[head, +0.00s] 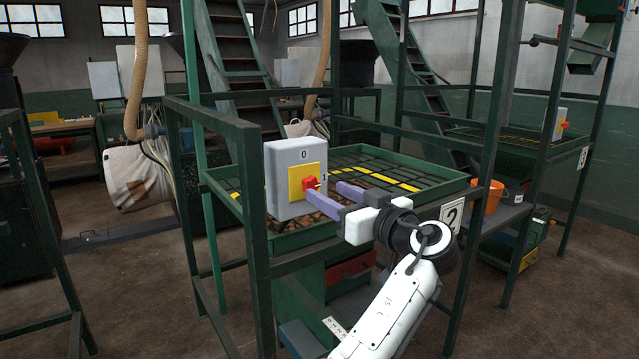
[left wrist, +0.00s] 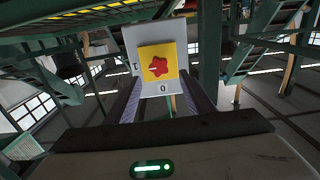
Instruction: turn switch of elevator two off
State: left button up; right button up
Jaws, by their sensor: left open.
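The switch is a grey box (head: 293,160) with a yellow plate (head: 296,190) and a red knob (head: 310,184). It stands at the corner of a green-framed elevator bearing a "2" sign (head: 452,215). A "0" is above the plate and a "1" to its right. In the left wrist view the box appears upside down, and the white mark on the red knob (left wrist: 158,68) points toward the "1". My left gripper (head: 324,191) is open, its purple fingers pointing at the knob from the right, apparently empty. In the wrist view the fingers flank the yellow plate (left wrist: 150,52). My right gripper is out of view.
Green posts and rails (head: 250,200) surround the switch. A green tray with a dark grid and yellow stripe (head: 375,174) lies behind it. An orange bucket (head: 487,197) stands at right. A similar switch box (head: 551,122) is on another elevator farther right. Stairs rise behind.

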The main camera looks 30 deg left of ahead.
aim_at(313, 185)
pick_arm(q)
jog(key=p+x, duration=0.1)
jog(key=x, duration=0.4)
jog(key=shift+w, duration=0.1)
jog(key=shift+f, duration=0.1)
jog(key=c, duration=1)
